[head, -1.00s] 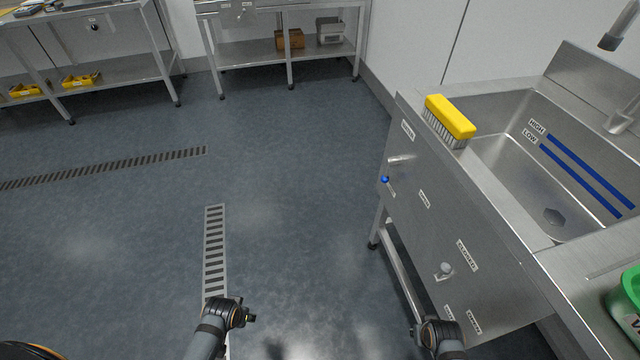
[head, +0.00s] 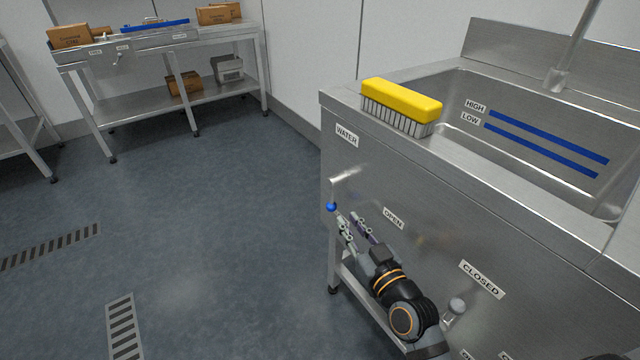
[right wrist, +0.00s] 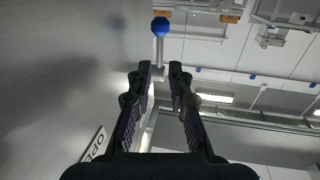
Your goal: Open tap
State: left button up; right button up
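The water tap is a metal lever with a blue ball end (head: 331,207) on the front panel of the sink, below the "WATER" label (head: 346,135). The lever's ball hangs down at the panel's left end. An "OPEN" label (head: 393,218) and a "CLOSED" label (head: 482,279) are on the panel to the right. My right gripper (head: 350,221) is open just to the right of and below the ball. In the right wrist view the blue ball (right wrist: 161,26) lies beyond the open, empty fingertips (right wrist: 161,66). My left gripper is out of view.
A yellow brush (head: 401,104) lies on the sink's rim. The sink basin (head: 540,120) has blue "HIGH" and "LOW" lines. A second knob (head: 456,307) sticks out near "CLOSED".

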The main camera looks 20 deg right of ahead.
aim_at(333, 199)
jog(key=w, duration=0.3)
jog(key=w+a, duration=0.1)
jog(key=w, duration=0.6)
jog(key=shift+a+r+b, duration=0.1)
jog(key=shift+a+b, duration=0.2)
jog(key=shift+b, duration=0.1)
jog(key=shift+s, duration=0.1)
jog(key=shift+c, duration=0.4)
grip_shut()
